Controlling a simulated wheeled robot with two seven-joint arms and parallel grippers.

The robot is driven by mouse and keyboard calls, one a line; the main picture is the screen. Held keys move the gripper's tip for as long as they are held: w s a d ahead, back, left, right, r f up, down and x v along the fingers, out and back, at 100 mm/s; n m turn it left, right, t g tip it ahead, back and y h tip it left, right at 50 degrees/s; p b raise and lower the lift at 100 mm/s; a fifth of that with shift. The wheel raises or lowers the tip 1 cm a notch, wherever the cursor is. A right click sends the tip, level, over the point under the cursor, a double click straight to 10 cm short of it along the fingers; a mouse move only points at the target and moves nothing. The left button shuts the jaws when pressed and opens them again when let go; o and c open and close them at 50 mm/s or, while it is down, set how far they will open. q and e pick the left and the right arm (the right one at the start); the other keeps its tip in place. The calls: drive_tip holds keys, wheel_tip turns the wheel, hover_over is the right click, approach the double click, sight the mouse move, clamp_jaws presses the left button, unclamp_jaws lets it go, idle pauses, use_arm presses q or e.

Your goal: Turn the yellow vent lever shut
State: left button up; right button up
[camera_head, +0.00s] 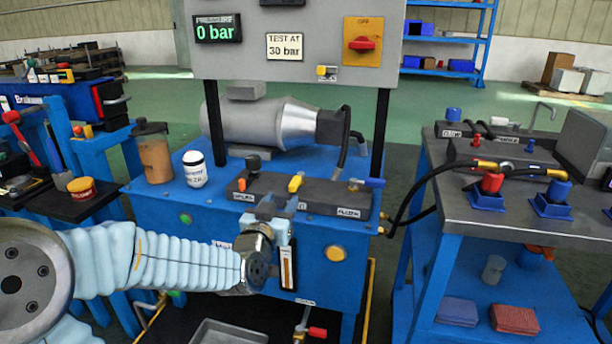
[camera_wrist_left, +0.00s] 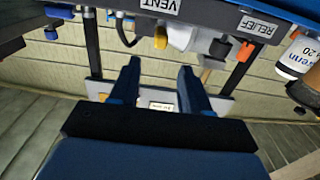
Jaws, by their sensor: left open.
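The yellow vent lever (camera_head: 295,183) sits on the middle of the dark valve block (camera_head: 330,192) on the blue test bench. In the left wrist view, turned upside down, the yellow lever (camera_wrist_left: 160,38) shows beside the VENT label. My left gripper (camera_head: 280,206) is in front of the block, just below and left of the lever. In the wrist view its two blue fingers (camera_wrist_left: 157,66) are apart with nothing between them, and the lever shows beyond the fingertips, apart from them. The fingers are partly hidden in the head view. My right gripper is not in view.
A white bottle (camera_head: 195,169) and brown jar (camera_head: 154,152) stand further left. The gauge panel (camera_head: 297,60) reads 0 bar. A black hose (camera_head: 410,205) hangs at right.

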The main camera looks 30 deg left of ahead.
sight(298, 176)
use_arm(q)
drive_tip(key=p+x, duration=0.1)
drive_tip(key=x, duration=1.2)
drive_tip(key=shift+d+p, duration=0.1)
drive_tip(key=shift+p, duration=0.2)
clamp_jaws()
